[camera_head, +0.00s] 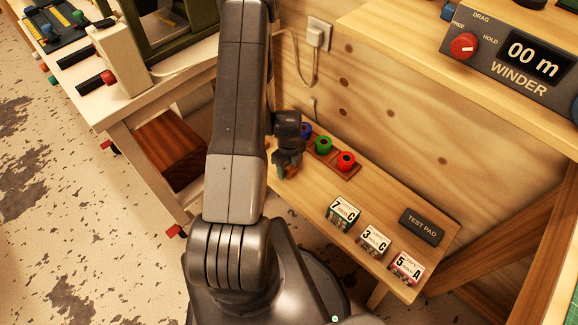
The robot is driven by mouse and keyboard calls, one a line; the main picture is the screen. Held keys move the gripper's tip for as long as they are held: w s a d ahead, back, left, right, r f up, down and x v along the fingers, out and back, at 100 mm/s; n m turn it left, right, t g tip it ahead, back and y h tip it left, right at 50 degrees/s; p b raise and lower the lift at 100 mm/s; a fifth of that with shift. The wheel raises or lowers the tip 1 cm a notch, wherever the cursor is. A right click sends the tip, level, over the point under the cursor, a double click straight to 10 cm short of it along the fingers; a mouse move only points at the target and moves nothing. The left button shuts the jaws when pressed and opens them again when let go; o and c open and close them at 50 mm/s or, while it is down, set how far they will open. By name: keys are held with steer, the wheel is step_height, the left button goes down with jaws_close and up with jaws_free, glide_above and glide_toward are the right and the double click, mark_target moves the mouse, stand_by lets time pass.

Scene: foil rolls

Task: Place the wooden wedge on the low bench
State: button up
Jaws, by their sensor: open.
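The low bench (378,203) is a long, pale wooden top against the panelled wall, right of my arm. My gripper (287,171) is over the bench's left end, pointing down, with its jaws open. A small orange-brown patch (292,172) shows at the fingertips; it may be the wooden wedge, but it is too small and covered to tell. I cannot tell whether it touches the bench. No other wedge is clear in view. My arm hides part of the floor and the bench's left edge.
Blue, green (323,146) and red (346,161) spools stand in a wooden rack beside my gripper. Several labelled boxes (343,214) and a test pad (421,226) occupy the bench's right part. A winder (510,58) stands on the higher counter. A dark wooden box (172,150) sits at left.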

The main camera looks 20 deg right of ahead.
mark_target(289, 168)
step_height(289, 168, up, 12)
steer(key=p, duration=0.1)
steer(key=shift+p, duration=0.35)
